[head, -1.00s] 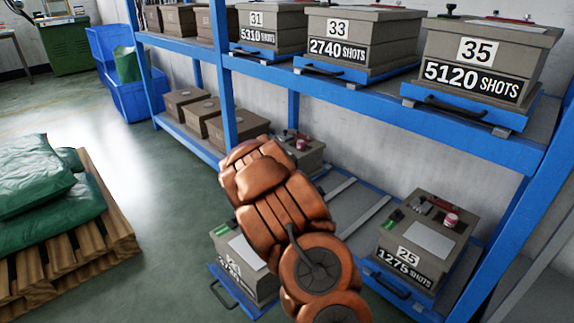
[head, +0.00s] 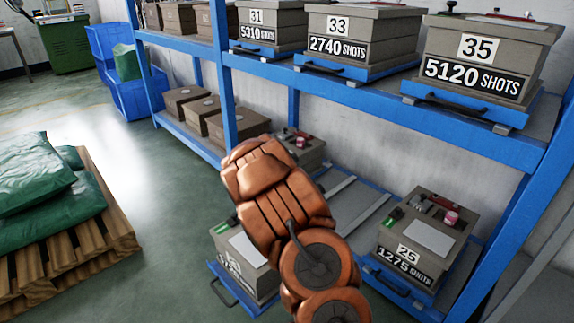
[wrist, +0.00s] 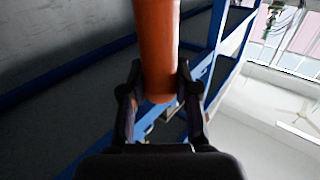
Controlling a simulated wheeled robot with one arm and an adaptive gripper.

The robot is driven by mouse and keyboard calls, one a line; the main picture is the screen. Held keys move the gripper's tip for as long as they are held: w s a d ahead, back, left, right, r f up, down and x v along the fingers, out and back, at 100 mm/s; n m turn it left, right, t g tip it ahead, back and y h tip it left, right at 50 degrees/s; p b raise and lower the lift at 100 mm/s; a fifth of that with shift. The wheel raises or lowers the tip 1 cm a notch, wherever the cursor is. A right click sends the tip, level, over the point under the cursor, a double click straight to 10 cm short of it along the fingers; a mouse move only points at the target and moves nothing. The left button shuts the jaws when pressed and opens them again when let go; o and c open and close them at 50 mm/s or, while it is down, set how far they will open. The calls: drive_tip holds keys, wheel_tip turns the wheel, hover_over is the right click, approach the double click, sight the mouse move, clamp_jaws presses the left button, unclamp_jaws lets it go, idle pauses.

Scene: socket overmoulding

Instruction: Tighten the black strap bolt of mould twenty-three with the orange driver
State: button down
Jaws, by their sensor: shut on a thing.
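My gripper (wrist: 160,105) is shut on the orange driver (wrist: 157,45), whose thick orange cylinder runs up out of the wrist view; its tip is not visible. In the head view my arm hides the gripper and the driver. A grey mould (head: 243,250) sits on a pulled-out blue tray at the lower shelf, with a white sheet and a small green item on top. Its number plate is too small and partly cut to read surely, so I cannot confirm it is twenty-three. A black strap bolt cannot be made out clearly.
Mould 25 (head: 425,240) stands to the right on the lower shelf, and another mould (head: 308,153) sits behind my arm. Moulds 31, 33 and 35 (head: 480,60) stand on the blue rack's upper shelf (head: 470,128). A pallet (head: 100,240) with green sacks is at left; floor between is clear.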

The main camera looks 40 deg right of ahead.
drive_tip(key=shift+f, duration=0.55)
idle(1.4)
